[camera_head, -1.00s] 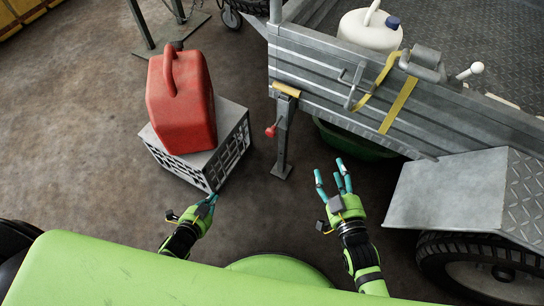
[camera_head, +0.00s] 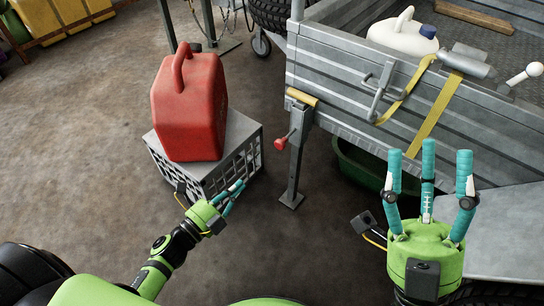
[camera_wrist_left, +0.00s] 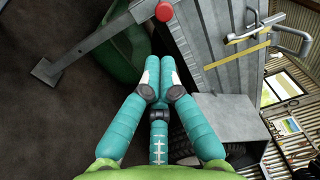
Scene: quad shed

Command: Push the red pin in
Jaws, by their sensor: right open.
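The red pin (camera_head: 281,143) is a small round red knob sticking out to the left from the grey support leg (camera_head: 298,150) below the trailer's corner. It also shows at the top of the left wrist view (camera_wrist_left: 168,11). My left gripper (camera_head: 238,187) is in front of the white crate, lower and to the left of the pin, apart from it. Its fingers meet at the tips with nothing between them in the left wrist view (camera_wrist_left: 160,64). My right gripper (camera_head: 429,160) points upward in front of the trailer, right of the pin, its three fingers spread and empty.
A red fuel can (camera_head: 189,105) stands on a white crate (camera_head: 243,147) at left. The metal trailer (camera_head: 340,70) carries a white jug (camera_head: 402,36) and a yellow strap (camera_head: 436,115). A green tub (camera_head: 360,165) sits under it. Bare floor lies between crate and leg.

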